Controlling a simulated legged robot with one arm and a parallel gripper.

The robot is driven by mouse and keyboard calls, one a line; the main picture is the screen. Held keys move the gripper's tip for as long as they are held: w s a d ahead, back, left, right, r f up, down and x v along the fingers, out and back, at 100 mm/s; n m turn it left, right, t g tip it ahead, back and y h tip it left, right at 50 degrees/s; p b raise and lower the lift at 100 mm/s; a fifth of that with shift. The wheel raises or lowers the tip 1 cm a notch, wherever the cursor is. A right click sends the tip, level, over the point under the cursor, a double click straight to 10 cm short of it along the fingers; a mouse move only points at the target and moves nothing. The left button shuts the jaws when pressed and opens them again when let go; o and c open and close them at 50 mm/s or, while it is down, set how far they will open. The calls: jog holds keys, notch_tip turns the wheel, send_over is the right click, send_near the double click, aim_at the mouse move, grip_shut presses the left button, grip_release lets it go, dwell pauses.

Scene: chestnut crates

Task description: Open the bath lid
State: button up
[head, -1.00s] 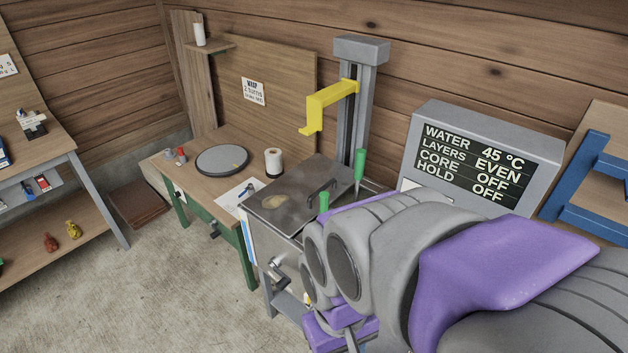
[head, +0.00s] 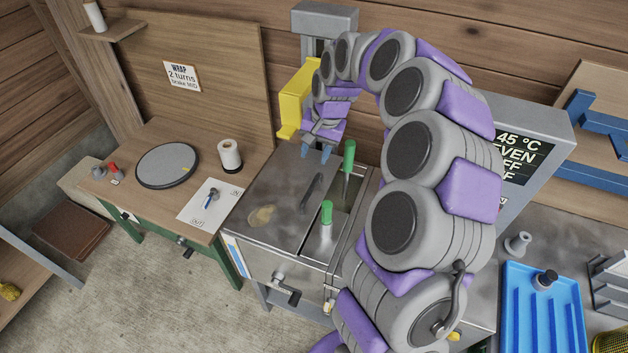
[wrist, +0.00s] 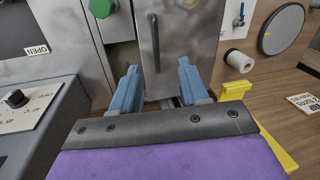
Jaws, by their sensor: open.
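The bath lid (head: 268,193) is a flat grey metal plate lying level on the metal bath, with a tan smear near its front left. Its dark bar handle (head: 311,198) stands along the lid's right side. In the wrist view the handle (wrist: 154,42) shows as an upright bar on the lid (wrist: 190,40). My gripper (head: 315,153) is open and empty, above the back of the bath, apart from the handle. In the wrist view its blue fingers (wrist: 157,68) are spread either side of the handle's line, with the handle beyond the tips.
Two green-handled tools (head: 348,157) (head: 326,213) stand at the lid's right edge. A yellow bracket (head: 295,100) on a grey column is close left of my gripper. A paper roll (head: 230,156) and a dark disc (head: 167,165) sit on the left bench. A blue tray (head: 543,320) is at right.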

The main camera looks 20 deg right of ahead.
aim_at(311, 188)
jog(key=shift+m, duration=0.7)
jog(key=w+f, duration=0.1)
jog(key=f, duration=0.5)
jog(key=w+f+b, duration=0.1)
jog(key=w+f, duration=0.1)
jog(key=f, duration=0.4)
jog(key=w+f+b, duration=0.1)
jog(key=f, duration=0.5)
jog(key=shift+w+d, duration=0.2)
jog(key=shift+d, duration=0.2)
jog(key=shift+w+d+f+b, duration=0.1)
jog(key=shift+f+b, duration=0.25)
jog(key=shift+f, duration=0.2)
jog(key=shift+c, duration=0.2)
grip_shut()
